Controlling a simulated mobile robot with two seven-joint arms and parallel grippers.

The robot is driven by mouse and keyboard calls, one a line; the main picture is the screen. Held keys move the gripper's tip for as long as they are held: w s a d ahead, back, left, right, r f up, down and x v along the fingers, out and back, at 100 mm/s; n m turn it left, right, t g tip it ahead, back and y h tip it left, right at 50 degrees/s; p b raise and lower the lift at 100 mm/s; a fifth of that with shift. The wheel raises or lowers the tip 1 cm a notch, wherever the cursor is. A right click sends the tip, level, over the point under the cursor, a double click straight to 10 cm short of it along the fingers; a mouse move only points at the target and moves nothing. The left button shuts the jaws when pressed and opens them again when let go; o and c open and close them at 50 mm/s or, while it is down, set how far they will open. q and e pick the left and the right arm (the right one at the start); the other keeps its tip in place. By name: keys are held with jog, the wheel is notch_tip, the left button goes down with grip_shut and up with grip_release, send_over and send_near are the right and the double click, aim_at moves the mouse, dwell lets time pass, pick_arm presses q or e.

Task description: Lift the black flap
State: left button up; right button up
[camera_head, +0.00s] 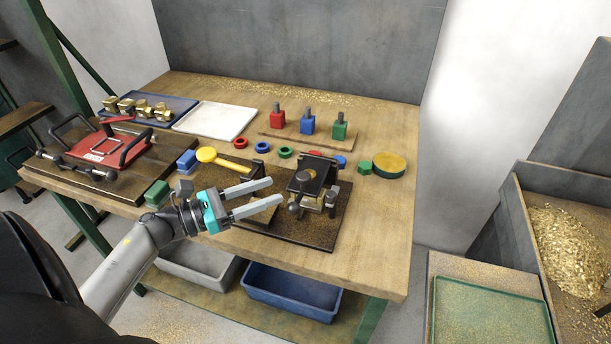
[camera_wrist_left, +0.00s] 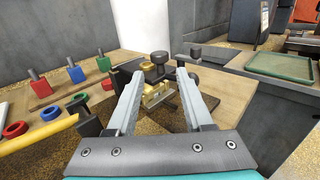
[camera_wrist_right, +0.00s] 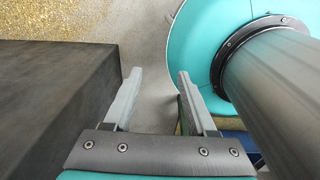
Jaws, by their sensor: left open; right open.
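The black flap (camera_head: 318,167) is the dark top plate of a small drilling jig on a dark base board (camera_head: 318,235), right of the table's middle. In the left wrist view, the jig's brass part (camera_wrist_left: 155,94) and dark knob (camera_wrist_left: 159,58) show between the fingers. My right gripper (camera_wrist_right: 160,72) is open and empty, away from the table top.
A yellow-handled tool (camera_head: 222,160) lies behind my left gripper. Red, blue and green pegged blocks (camera_head: 308,123) stand on a strip behind the jig, with coloured rings before them. A red clamp fixture (camera_head: 105,150) is at left. A dark wall-like surface (camera_wrist_right: 55,105) is beside my right gripper.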

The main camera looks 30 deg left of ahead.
aim_at(304, 179)
pick_arm(q)
jog(key=x, duration=0.9)
jog(key=shift+a+p, duration=0.1)
jog(key=shift+p, duration=0.2)
grip_shut()
dwell(1.0)
